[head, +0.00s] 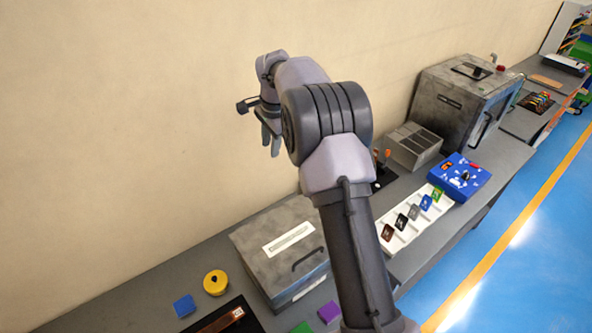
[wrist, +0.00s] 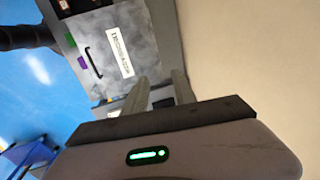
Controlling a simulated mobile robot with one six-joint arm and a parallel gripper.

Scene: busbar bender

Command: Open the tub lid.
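A grey metal box, which looks like the tub, stands on the bench at the lower middle of the head view. Its lid (head: 275,240) is shut and has a white label strip and a dark handle (head: 308,260) near its right edge. In the wrist view the lid (wrist: 140,45) is at the upper left, with the handle (wrist: 93,62) left of the label. My gripper (head: 270,150) is raised well above the bench near the wall, apart from the lid. Its two fingers (wrist: 162,78) are spread, with nothing seen between them.
A yellow roll (head: 215,282) and a blue block (head: 184,306) lie left of the box. Purple (head: 329,311) and green pieces lie in front. A white tray (head: 397,237) with coloured cards, a blue case (head: 459,177) and a grey machine (head: 465,105) stand to the right.

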